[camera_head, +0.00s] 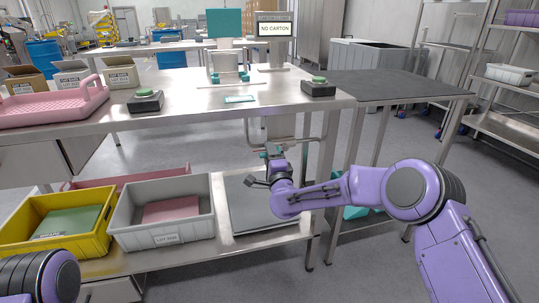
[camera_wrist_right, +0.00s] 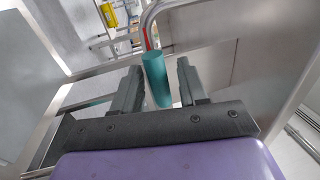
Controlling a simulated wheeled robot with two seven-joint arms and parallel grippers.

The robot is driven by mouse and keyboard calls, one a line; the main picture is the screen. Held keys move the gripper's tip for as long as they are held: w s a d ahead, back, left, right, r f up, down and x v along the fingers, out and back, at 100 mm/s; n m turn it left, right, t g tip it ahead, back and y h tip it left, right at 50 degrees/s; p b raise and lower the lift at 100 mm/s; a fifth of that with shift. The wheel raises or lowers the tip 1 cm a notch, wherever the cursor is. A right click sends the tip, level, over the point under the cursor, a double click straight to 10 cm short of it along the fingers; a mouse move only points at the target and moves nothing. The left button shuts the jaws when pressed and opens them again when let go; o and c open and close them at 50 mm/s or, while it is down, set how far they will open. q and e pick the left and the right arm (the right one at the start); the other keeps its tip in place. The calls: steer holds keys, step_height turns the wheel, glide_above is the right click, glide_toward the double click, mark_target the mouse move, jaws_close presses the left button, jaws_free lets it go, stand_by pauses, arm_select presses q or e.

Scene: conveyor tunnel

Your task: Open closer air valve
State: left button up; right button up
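The air valve shows as a small teal handle (camera_head: 272,151) on piping beneath the worktop, near its right end. In the right wrist view the teal handle (camera_wrist_right: 156,80) stands between the two fingers, with a red-and-grey pipe behind it. My right gripper (camera_head: 262,170) reaches under the worktop, close to the handle. In its wrist view the right gripper (camera_wrist_right: 158,66) is open, with a narrow gap on each side of the handle. Contact cannot be seen. Only a purple link of my left arm shows at bottom left; the left gripper is out of view.
The steel worktop (camera_head: 190,108) overhangs the right gripper. Below it, a lower shelf holds a yellow bin (camera_head: 103,246), a grey bin (camera_head: 118,222) and a dark flat panel (camera_head: 245,212). A table leg (camera_head: 322,190) stands to the right.

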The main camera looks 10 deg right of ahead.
steer(key=s+f+p, duration=0.1)
steer(key=s+f, duration=0.1)
steer(key=s, duration=0.8)
steer(key=shift+s+d, duration=0.15)
steer(key=shift+d, duration=0.05)
